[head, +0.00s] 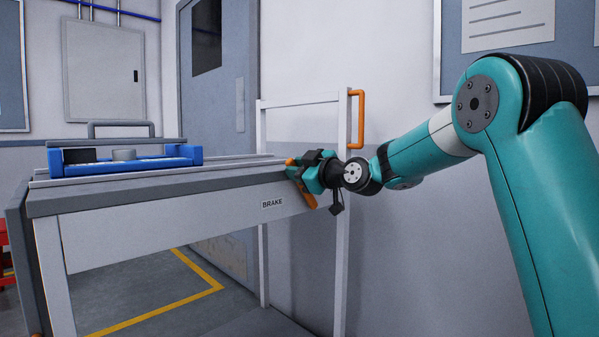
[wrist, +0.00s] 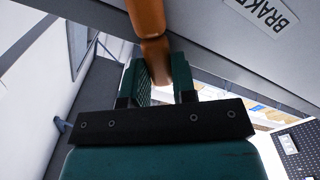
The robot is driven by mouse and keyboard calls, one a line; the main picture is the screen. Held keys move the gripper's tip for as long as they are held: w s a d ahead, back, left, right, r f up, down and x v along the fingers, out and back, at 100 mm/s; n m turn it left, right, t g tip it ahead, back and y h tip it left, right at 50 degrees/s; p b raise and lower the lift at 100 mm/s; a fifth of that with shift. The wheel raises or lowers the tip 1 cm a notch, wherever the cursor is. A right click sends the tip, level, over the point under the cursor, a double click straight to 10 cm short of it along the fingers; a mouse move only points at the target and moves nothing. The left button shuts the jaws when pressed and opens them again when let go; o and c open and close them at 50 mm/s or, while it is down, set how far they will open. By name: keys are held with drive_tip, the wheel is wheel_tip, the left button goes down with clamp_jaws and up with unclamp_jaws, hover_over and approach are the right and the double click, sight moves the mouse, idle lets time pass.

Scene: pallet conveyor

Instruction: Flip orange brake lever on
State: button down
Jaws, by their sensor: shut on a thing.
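The orange brake lever (head: 309,200) is on the side panel of the conveyor, to the right of the BRAKE label (head: 272,203). In the head view its lower part slants down below my gripper (head: 294,168), and an orange bit also shows at the fingertips. In the wrist view the lever (wrist: 147,22) comes down from the top edge, and its end lies between the two green fingers of my gripper (wrist: 160,82). My gripper is shut on the lever. The fingers hide part of it in the head view.
The conveyor (head: 160,190) carries a blue pallet (head: 180,160) with a grey handle at the left. A white frame (head: 342,220) with an orange handle (head: 357,120) stands just behind my gripper. A wall lies behind it. Yellow lines mark the floor under the conveyor.

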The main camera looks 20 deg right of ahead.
drive_tip(key=shift+f, duration=0.15)
drive_tip(key=c, duration=0.9)
unclamp_jaws()
drive_tip(key=shift+s, duration=0.1)
drive_tip(key=v, duration=1.7)
drive_tip(key=shift+s+p, duration=0.15)
drive_tip(key=shift+p, duration=0.15)
drive_tip(key=shift+a, duration=0.1)
